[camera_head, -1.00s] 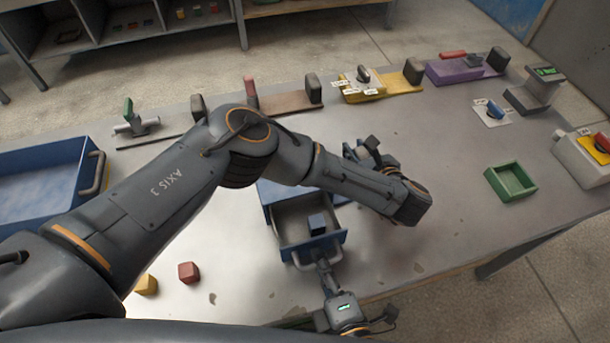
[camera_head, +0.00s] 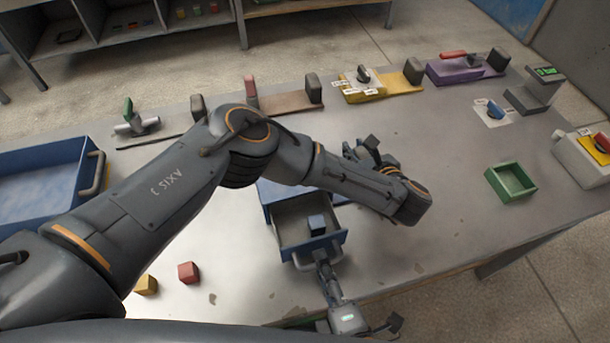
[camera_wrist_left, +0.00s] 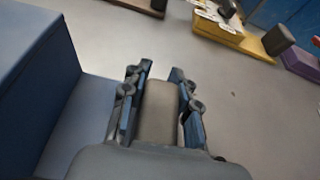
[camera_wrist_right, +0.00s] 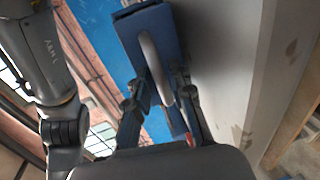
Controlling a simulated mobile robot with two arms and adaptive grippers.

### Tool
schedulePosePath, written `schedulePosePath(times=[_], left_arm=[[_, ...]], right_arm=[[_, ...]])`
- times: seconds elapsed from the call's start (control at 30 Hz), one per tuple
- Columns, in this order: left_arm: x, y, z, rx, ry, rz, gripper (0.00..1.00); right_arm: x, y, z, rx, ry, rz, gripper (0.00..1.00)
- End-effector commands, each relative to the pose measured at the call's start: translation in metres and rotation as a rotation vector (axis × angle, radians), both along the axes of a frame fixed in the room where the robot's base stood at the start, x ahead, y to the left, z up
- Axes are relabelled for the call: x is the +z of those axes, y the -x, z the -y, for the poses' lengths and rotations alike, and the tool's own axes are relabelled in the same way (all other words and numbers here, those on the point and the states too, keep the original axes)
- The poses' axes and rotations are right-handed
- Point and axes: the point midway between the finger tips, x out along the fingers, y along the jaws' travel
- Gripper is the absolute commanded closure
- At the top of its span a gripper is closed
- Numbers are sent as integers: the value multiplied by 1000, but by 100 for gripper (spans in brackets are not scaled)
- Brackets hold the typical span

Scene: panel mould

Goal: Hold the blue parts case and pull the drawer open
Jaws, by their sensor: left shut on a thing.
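The blue parts case (camera_head: 265,192) stands on the bench, partly hidden behind my left arm. My right gripper (camera_head: 322,262) is at the drawer's front. In the right wrist view its fingers (camera_wrist_right: 162,95) straddle the pale drawer handle (camera_wrist_right: 150,55); whether they press on it is unclear.
A red block (camera_head: 188,272) and a yellow block (camera_head: 146,285) lie left of the drawer. A blue tray (camera_head: 40,190) is at the far left. A green tray (camera_head: 511,182) sits right, with clear bench between it and my arm. Several fixtures line the back.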

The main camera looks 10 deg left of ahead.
Motion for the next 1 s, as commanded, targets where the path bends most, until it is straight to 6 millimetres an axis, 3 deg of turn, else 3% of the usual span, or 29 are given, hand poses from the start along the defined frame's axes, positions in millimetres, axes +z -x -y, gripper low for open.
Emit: schedulePosePath(times=[0.6,1.0], left_arm=[[0,0,0,-1,1,-1,100],[0,0,0,-1,1,-1,100]], right_arm=[[18,81,36,7,6,-4,78],[23,94,43,3,0,-2,78]])
